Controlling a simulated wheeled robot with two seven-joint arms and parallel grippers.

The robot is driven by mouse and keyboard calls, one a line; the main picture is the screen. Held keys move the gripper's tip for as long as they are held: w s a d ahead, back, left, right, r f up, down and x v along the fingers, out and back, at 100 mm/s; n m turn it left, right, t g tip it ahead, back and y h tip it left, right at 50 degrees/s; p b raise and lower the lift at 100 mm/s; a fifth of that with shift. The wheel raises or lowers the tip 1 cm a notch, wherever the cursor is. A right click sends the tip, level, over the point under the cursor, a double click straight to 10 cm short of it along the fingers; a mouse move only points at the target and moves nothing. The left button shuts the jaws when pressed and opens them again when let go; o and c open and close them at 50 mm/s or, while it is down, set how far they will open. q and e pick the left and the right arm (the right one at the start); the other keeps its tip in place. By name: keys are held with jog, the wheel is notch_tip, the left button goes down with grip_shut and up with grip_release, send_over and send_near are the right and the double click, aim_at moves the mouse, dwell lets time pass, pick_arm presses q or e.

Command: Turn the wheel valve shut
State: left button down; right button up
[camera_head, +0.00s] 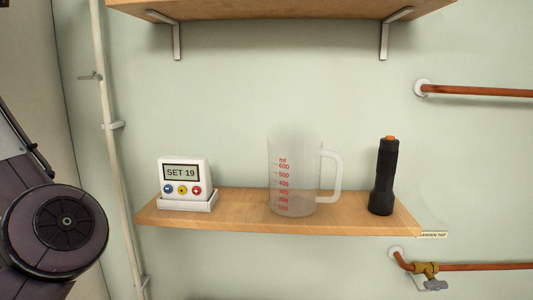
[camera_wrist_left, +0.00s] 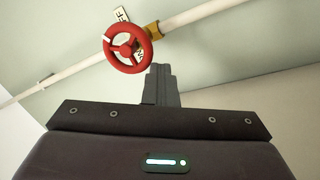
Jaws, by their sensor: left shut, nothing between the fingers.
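A red wheel valve (camera_wrist_left: 127,48) with three spokes shows in the left wrist view, on a brass fitting (camera_wrist_left: 154,30) on a white pipe (camera_wrist_left: 190,17). A small label with dark lettering (camera_wrist_left: 121,14) is beside the wheel, partly cut off from reading. My left gripper (camera_wrist_left: 160,72) is shut and empty, its fingertips just below and right of the wheel in the picture. I cannot tell whether they touch it. The wheel valve does not show in the head view. My right gripper is in neither view.
In the head view a wooden shelf (camera_head: 240,208) holds a white timer (camera_head: 184,180), a clear measuring jug (camera_head: 293,175) and a black torch (camera_head: 383,178). A brass tap (camera_head: 426,270) on a copper pipe (camera_head: 490,267) is at lower right. A white pipe (camera_head: 108,125) runs down the left.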

pick_arm(q)
jog(key=r+b+v, duration=0.1)
jog(key=b+v, duration=0.3)
jog(key=v, duration=0.2)
dwell(0.6)
jog(key=shift+s+d+f, duration=0.1)
jog(key=shift+f, duration=0.05)
